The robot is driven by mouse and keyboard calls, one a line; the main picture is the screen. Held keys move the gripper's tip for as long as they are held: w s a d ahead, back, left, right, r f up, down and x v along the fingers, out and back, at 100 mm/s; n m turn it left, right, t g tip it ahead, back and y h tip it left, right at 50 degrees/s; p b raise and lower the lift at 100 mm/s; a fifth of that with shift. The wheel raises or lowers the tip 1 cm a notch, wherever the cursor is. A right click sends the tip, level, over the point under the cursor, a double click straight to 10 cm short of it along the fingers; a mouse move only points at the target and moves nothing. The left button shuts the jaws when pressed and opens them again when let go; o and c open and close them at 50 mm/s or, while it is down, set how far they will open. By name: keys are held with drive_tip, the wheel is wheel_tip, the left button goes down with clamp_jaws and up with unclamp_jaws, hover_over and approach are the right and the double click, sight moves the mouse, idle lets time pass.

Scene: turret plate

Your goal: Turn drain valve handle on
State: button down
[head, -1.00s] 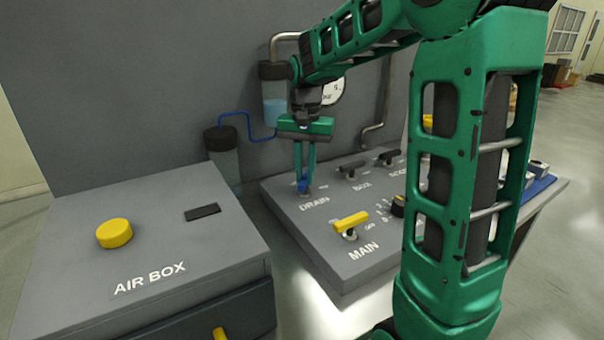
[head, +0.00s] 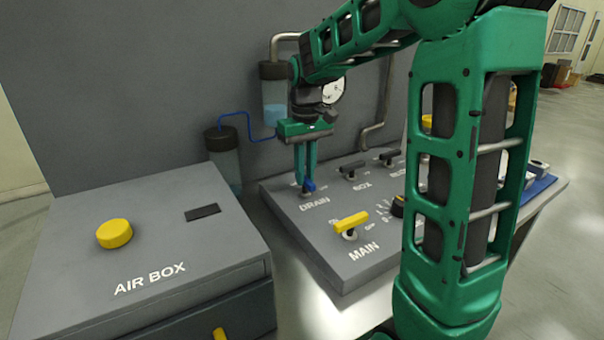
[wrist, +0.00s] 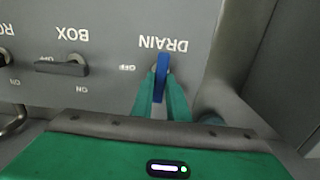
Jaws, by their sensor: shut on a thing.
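The drain valve handle is a small blue lever on the grey panel, above the DRAIN label in the head view (head: 309,186). In the wrist view the blue handle (wrist: 161,74) points toward my gripper, away from the DRAIN lettering, with an OFF mark off to its left. My gripper (head: 306,184) reaches down from above with its green fingers closed on the handle. The wrist view shows the two fingertips (wrist: 160,88) on either side of the blue lever. The handle's base is partly hidden by the fingers.
Dark BOX handle (head: 353,170) and another dark handle (head: 390,157) stand right of the drain valve. A yellow MAIN handle (head: 351,222) is in front. The AIR BOX cabinet (head: 200,260) with a yellow button (head: 114,233) is at left. Clear containers (head: 272,100) stand behind.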

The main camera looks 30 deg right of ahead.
drive_tip(key=shift+w+r+n, duration=0.1)
drive_tip(key=shift+w+n, duration=0.05)
drive_tip(key=shift+n, duration=0.15)
drive_tip(key=c, duration=1.7)
unclamp_jaws()
wheel_tip(320, 180, up, 11)
drive_tip(key=shift+f, duration=0.2)
